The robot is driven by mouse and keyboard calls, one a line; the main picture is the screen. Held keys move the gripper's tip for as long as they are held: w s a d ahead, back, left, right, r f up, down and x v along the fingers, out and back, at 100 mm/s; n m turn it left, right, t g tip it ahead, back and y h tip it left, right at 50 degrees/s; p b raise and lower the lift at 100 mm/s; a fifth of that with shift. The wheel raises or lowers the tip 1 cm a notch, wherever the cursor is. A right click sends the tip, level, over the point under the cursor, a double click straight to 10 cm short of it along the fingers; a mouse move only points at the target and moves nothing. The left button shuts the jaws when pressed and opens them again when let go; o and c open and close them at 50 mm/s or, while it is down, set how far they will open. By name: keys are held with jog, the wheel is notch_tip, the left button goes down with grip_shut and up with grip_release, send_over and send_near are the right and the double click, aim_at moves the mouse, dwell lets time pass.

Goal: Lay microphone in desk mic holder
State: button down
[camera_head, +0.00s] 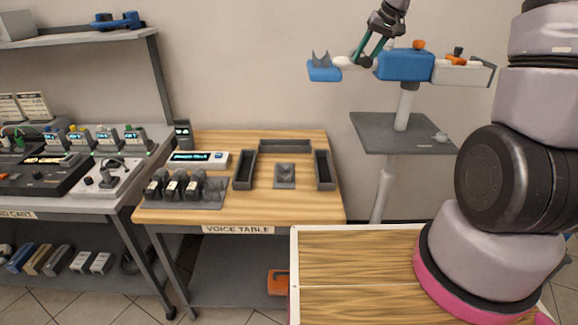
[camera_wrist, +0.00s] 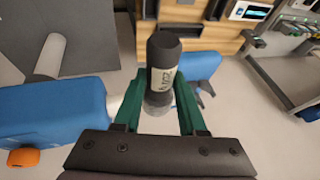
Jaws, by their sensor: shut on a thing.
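My gripper (camera_head: 370,50) is raised high at the top of the head view, in front of the wall. In the wrist view its two green fingers (camera_wrist: 158,88) are shut on a dark microphone (camera_wrist: 165,63) with a pale label and a silvery end. In the head view the microphone is too small to make out clearly. A small grey block with a shaped top (camera_head: 284,175), which looks like the desk mic holder, stands on the wooden voice table (camera_head: 255,211). No microphone shows on it. The gripper is above and to the right of it, well apart.
Dark trays (camera_head: 285,146) surround the grey block on its left, back and right. A dock with several labelled dark microphones (camera_head: 173,189) stands front left. A blue boom body (camera_head: 404,65) with a blue forked cradle (camera_head: 324,71) is close to my gripper. A grey shelf (camera_head: 385,137) sits below.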

jog(key=s+d+f, duration=0.2)
jog(key=d+f, duration=0.1)
jog(key=f, duration=0.6)
jog(key=s+d+f, duration=0.2)
jog(key=d+f, duration=0.1)
jog(key=f, duration=0.5)
jog(key=shift+s+d+f+n, duration=0.35)
jog(key=shift+n, duration=0.05)
jog(key=shift+a+r, duration=0.1)
jog(key=shift+a, duration=0.05)
